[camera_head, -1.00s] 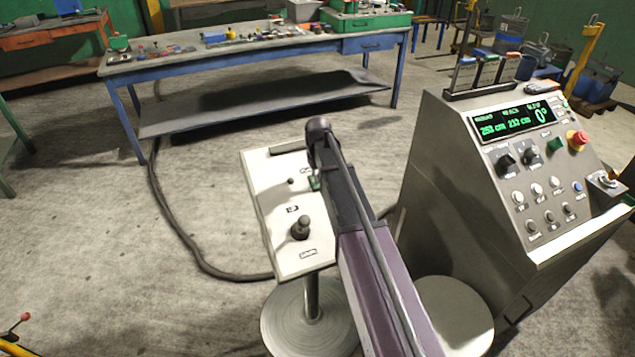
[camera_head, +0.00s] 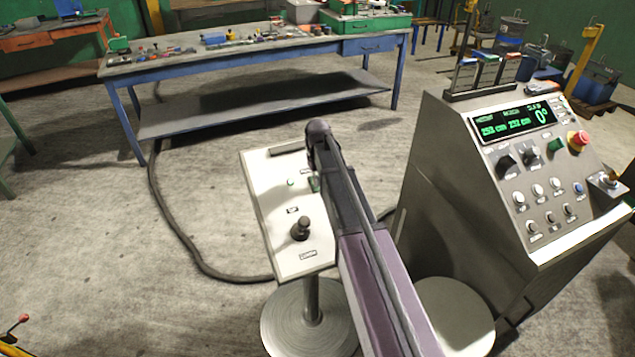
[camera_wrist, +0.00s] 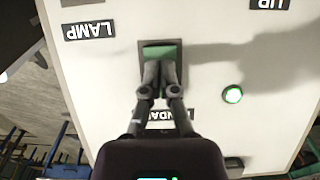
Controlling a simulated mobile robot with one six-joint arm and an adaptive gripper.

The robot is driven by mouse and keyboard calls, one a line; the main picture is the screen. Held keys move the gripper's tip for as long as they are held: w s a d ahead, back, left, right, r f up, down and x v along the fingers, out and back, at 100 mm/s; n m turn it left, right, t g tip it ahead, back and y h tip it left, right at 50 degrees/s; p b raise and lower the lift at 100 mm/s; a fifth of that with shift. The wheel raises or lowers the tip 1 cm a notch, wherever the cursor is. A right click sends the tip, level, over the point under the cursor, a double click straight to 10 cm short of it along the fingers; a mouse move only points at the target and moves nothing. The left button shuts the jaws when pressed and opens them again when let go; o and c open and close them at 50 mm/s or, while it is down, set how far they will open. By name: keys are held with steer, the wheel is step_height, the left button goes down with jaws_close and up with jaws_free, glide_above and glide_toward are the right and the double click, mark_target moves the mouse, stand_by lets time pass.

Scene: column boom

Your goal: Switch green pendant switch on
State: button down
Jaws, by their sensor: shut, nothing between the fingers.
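The green pendant switch (camera_wrist: 160,50) is a green rocker in a dark frame on a pale panel (camera_wrist: 100,110), under my fingertips in the wrist view. In the head view a bit of its green (camera_head: 314,184) shows beside my arm. My gripper (camera_wrist: 160,72) is shut and empty, with its tips at the lower edge of the green rocker; they look to be touching it. The fingers hide part of the switch.
A black joystick (camera_head: 301,229) stands on the same panel, near my arm. A grey console (camera_head: 460,190) with a green display, knobs and a red button (camera_head: 578,139) stands to the right. A blue workbench (camera_head: 250,50) is behind.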

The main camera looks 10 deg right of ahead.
steer(key=shift+r+p, duration=3.25)
steer(key=shift+r, duration=0.15)
